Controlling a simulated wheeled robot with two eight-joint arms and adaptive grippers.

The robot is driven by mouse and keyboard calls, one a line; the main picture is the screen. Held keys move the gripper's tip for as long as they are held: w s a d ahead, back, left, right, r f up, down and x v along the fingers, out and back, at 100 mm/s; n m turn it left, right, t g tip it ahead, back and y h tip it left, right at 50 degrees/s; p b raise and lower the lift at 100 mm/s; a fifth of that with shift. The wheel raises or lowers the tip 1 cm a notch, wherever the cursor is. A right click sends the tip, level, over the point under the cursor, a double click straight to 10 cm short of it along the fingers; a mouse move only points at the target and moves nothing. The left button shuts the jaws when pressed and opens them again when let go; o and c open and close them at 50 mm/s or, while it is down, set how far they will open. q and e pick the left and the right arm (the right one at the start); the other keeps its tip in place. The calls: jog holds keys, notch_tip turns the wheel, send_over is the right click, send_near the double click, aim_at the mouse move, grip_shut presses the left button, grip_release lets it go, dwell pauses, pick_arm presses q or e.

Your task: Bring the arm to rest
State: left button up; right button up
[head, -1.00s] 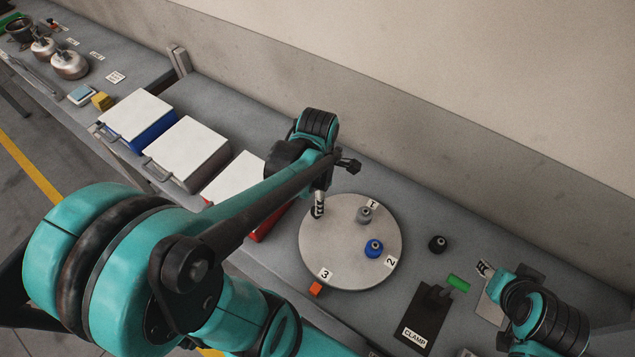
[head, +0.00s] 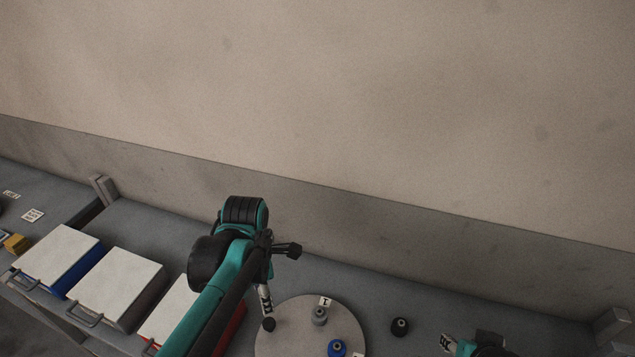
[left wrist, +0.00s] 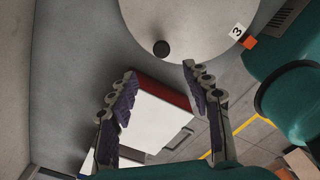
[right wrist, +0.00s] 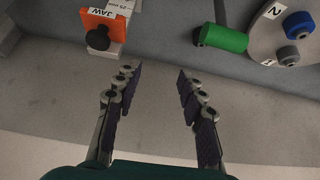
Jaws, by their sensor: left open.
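My left gripper (head: 265,298) hangs above the left edge of a round grey disc (head: 290,345). My left arm reaches in from the bottom of the head view. My right gripper (head: 447,343) is partly visible at the bottom right of the head view. In the right wrist view its fingers (right wrist: 158,75) are apart and empty over bare bench.
White-lidded bins (head: 118,288) line the left. A green cylinder (right wrist: 224,38) and an orange JAW block (right wrist: 105,23) lie beyond my right gripper. A wall rises behind.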

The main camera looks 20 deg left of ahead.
pick_arm(q)
jog(key=d+m+t+b, duration=0.1)
jog(key=d+m+t, duration=0.2)
jog(key=m, duration=1)
jog(key=d+m+t+b, duration=0.1)
jog(key=d+m+t, duration=0.2)
jog(key=m, duration=1)
jog(key=shift+d+f+t, duration=0.3)
jog(key=shift+f+t, duration=0.1)
jog(key=shift+t, duration=0.2)
